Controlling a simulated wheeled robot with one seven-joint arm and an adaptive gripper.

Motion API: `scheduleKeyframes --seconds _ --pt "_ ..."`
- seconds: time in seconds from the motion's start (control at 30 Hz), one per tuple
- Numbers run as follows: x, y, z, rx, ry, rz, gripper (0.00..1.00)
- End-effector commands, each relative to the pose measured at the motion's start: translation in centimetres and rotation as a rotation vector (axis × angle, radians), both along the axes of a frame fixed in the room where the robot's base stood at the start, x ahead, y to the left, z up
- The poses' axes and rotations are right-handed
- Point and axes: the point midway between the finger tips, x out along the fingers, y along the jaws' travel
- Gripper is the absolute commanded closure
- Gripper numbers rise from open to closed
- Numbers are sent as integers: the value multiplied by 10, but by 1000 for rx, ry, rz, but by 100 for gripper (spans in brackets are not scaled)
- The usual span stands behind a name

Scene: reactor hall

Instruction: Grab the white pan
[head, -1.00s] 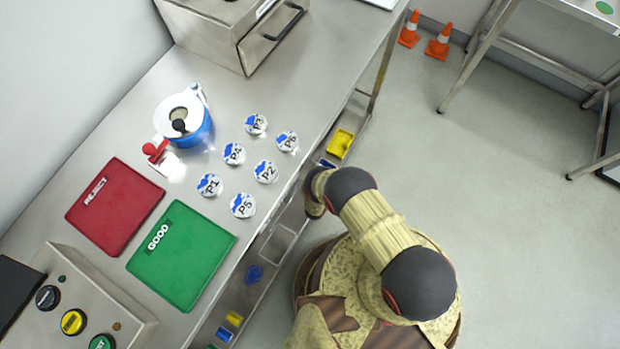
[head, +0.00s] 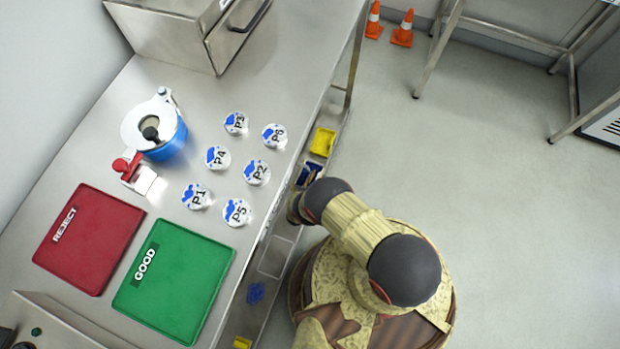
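No object is plainly a white pan. The closest matches are several small round white-and-blue pieces marked P1 (head: 196,196), P2 (head: 257,172), P4 (head: 218,158), P5 (head: 236,212) and the like, lying apart on the steel bench. A blue round vessel (head: 168,146) with a white top (head: 137,124) stands behind them to the left. A small white square piece (head: 145,180) sits at its front, beside a red handle (head: 127,166). My arm is folded at the bench's right edge, and my gripper does not show.
A red REJECT mat (head: 90,240) and a green GOOD mat (head: 175,280) lie at the bench's front left. A steel box (head: 165,30) stands at the back. A yellow bin (head: 323,142) sits on the lower shelf.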

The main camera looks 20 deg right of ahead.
Motion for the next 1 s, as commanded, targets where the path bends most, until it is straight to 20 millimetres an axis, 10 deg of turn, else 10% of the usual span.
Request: scheduleKeyframes --seconds 0.37,1.0 --pt "10 -8 -5 0 1 0 70" --pt "9 -8 -5 0 1 0 100"
